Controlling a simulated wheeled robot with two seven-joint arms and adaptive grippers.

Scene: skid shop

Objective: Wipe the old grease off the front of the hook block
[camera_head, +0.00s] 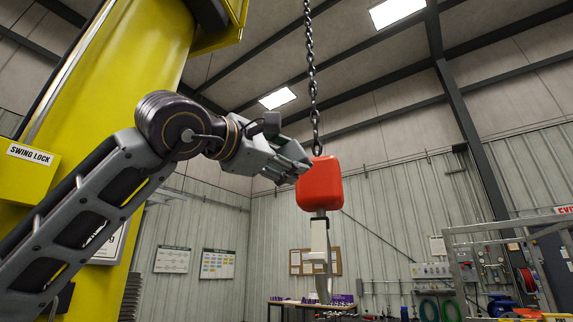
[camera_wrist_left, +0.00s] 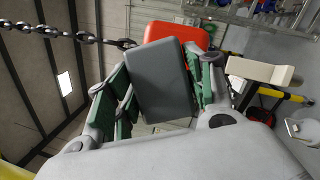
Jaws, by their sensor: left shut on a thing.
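The red hook block (camera_head: 320,184) hangs from a chain (camera_head: 311,80), with a pale hook (camera_head: 320,245) below it. My left gripper (camera_head: 297,163) is at the block's upper left in the head view. In the left wrist view its green-padded fingers are shut on a dark grey, flat rectangular pad (camera_wrist_left: 162,80). The red block (camera_wrist_left: 178,34) shows behind the pad, partly covered by it. I cannot tell whether the pad touches the block. No grease can be made out on the visible red surface. My right gripper is not in view.
A yellow crane column (camera_head: 150,60) marked "SWING LOCK" stands at the left. A workbench (camera_head: 300,306) with purple items is beyond the hook. A metal frame (camera_head: 500,232) and hoses are at the right. The air around the block looks clear.

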